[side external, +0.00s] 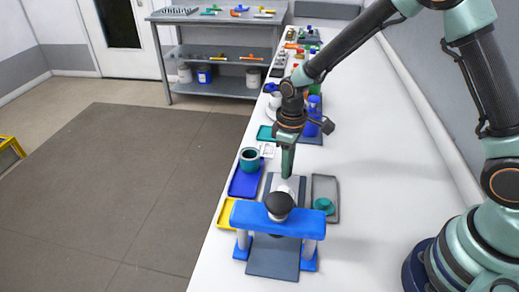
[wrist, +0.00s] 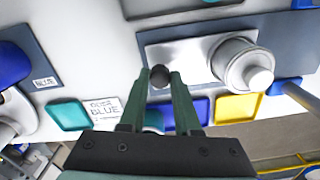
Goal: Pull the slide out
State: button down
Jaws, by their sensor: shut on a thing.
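My gripper (side external: 288,172) points down at the far end of a grey plate, beyond a blue gantry frame (side external: 264,220). In the wrist view, my gripper (wrist: 162,80) is shut on a dark round knob (wrist: 160,75) at the end of the light grey slide (wrist: 192,52). The slide lies on a darker grey base plate (wrist: 210,25). In the side view a black dome (side external: 280,203) sits at the gantry, and the slide is largely hidden.
A blue tray (side external: 245,180) with a teal cup (side external: 250,158) and a yellow tray (side external: 227,215) lie left. A grey tray (side external: 325,190) with a teal part (side external: 324,205) lies right. Blue bottles (side external: 313,110) stand behind.

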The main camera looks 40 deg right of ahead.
jog(key=c, duration=0.6)
grip_release()
jog(key=shift+w+d, duration=0.2)
jog(key=shift+w, duration=0.1)
jog(key=shift+s, duration=0.1)
notch_tip(320, 180, up, 12)
jog(key=shift+r, duration=0.1)
jog(key=s+d+r+m+t, duration=0.2)
jog(key=s+r, duration=0.1)
jog(key=s, duration=0.1)
jog(key=s+d+r+m+t, duration=0.1)
jog(key=s+d+r+m, duration=0.1)
jog(key=s+d+r, duration=0.1)
jog(key=s+d+r+m+t, duration=0.2)
jog(key=s+r, duration=0.1)
jog(key=s, duration=0.3)
jog(key=shift+d+r+t, duration=0.15)
jog(key=shift+r+t, duration=0.15)
